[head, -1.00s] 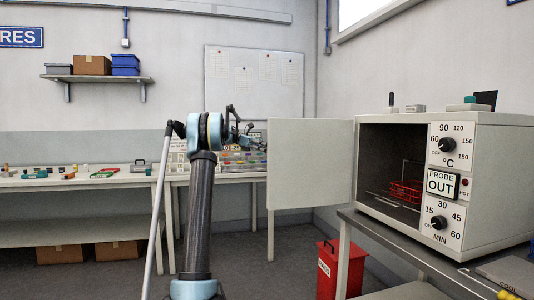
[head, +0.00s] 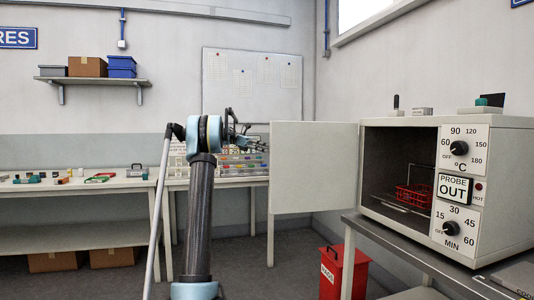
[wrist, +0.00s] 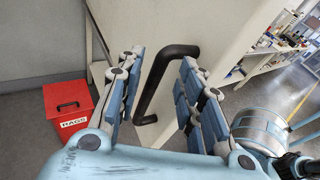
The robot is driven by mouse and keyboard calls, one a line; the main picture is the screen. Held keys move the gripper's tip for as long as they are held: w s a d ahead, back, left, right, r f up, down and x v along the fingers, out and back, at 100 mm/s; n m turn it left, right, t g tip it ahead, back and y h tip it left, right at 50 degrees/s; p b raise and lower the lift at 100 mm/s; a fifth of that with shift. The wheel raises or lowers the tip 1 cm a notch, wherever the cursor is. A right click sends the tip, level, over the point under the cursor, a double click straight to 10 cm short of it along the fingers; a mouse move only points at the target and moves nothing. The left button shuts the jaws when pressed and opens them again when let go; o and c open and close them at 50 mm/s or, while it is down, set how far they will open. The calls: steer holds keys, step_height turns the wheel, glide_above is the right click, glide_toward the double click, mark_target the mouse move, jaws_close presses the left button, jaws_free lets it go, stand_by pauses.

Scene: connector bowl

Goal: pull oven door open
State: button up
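The white oven (head: 500,150) stands at the right in the head view. Its door (head: 312,168) is swung wide open to the left, and the dark inside with a red wire basket (head: 413,197) shows. My gripper (head: 250,140) is at the door's far left edge in the head view. In the wrist view my gripper (wrist: 160,62) has its fingers spread on either side of the black door handle (wrist: 152,88). Gaps show between the handle and both fingers. The handle is hidden in the head view.
The oven stands on a grey metal bench (head: 425,258). A red bin (head: 343,272) is on the floor below the door; it also shows in the wrist view (wrist: 72,108). A long bench (head: 75,190) with small items lies at the left. Open floor is between.

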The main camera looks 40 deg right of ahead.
steer(key=shift+d+f, duration=0.1)
steer(key=shift+s+d+f, duration=0.1)
steer(key=c, duration=0.7)
steer(key=shift+f+m, duration=0.25)
steer(key=shift+m, duration=0.05)
jaws_close()
steer(key=w+a+f+m+t+h, duration=0.1)
steer(key=a+f+m+t+h, duration=0.8)
steer(key=a+f+t, duration=0.25)
steer(key=d, duration=0.9)
steer(key=shift+g, duration=0.25)
steer(key=shift+s+a+f, duration=0.15)
steer(key=shift+s+a, duration=0.1)
steer(key=shift+s, duration=0.45)
steer(key=shift+s+a+f, duration=0.1)
steer(key=shift+s+a, duration=0.1)
steer(key=shift+s, duration=0.55)
steer(key=shift+s+a+f, duration=0.15)
steer(key=shift+s+a, duration=0.1)
steer(key=shift+s, duration=0.45)
